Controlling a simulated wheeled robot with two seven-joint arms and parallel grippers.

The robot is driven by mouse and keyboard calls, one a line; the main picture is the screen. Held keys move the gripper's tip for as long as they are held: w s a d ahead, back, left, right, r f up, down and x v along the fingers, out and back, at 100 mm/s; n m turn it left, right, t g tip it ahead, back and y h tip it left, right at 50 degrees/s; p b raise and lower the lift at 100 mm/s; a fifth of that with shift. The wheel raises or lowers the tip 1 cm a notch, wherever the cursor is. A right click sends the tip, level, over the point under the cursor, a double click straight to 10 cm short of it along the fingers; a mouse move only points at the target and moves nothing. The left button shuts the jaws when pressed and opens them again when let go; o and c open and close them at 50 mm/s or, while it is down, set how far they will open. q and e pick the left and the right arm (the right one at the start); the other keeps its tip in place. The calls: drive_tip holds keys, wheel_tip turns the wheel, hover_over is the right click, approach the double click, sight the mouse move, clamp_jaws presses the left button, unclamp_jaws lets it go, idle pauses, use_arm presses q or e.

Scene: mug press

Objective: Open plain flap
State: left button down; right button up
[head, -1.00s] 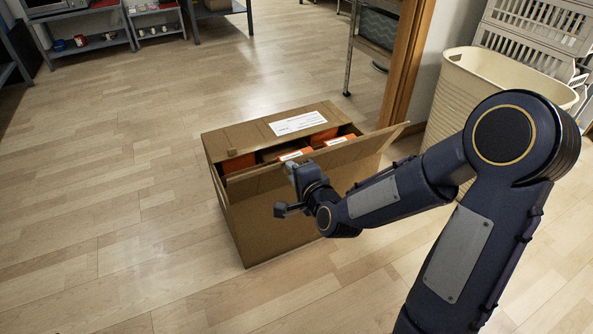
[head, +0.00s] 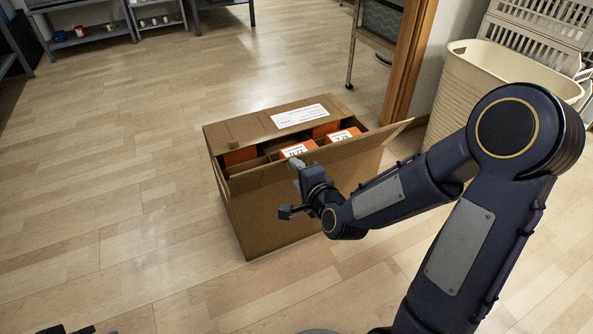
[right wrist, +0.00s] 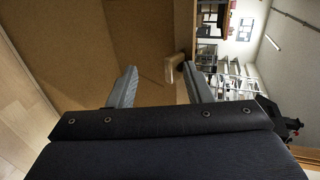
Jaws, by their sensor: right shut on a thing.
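A cardboard box (head: 262,222) stands on the floor with its top partly open. The plain flap (head: 345,155) on its near side is tilted up and outward, leaving a gap. The far flap with a white label (head: 300,115) lies nearly flat. Orange cartons (head: 298,149) show in the gap. My right gripper (head: 299,180) is shut on the plain flap near the middle of its edge. In the right wrist view, brown cardboard fills the left side and reaches between the fingers (right wrist: 160,90). A dark part at the head view's bottom left edge may be my left gripper (head: 75,330).
A cream bin (head: 480,95) stands right of the box, beside a wooden door post (head: 408,65). Grey shelves (head: 95,40) stand at the far left. The floor left of the box is clear.

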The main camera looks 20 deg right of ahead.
drive_tip(key=p+v, duration=0.1)
drive_tip(key=v, duration=0.5)
drive_tip(key=shift+s+r+p, duration=0.2)
drive_tip(key=shift+s+p, duration=0.1)
drive_tip(key=shift+p, duration=0.1)
drive_tip(key=s+r+n+g+y+p, duration=0.1)
drive_tip(key=s+r+n+g, duration=0.25)
drive_tip(key=s+n, duration=0.55)
drive_tip(key=s+r+n+g+y+p, duration=0.1)
drive_tip(key=s+r+n+g+y, duration=0.15)
drive_tip(key=s+n+g, duration=0.55)
wheel_tip(320, 180, up, 39)
drive_tip(key=s+m+t+p, duration=0.1)
drive_tip(key=s+t+p, duration=0.1)
drive_tip(key=p, duration=3.6)
drive_tip(key=shift+s+f+m+t+h, duration=0.15)
drive_tip(key=shift+s+m+t+h, duration=0.2)
drive_tip(key=shift+h, duration=0.1)
drive_tip(key=shift+a, duration=0.15)
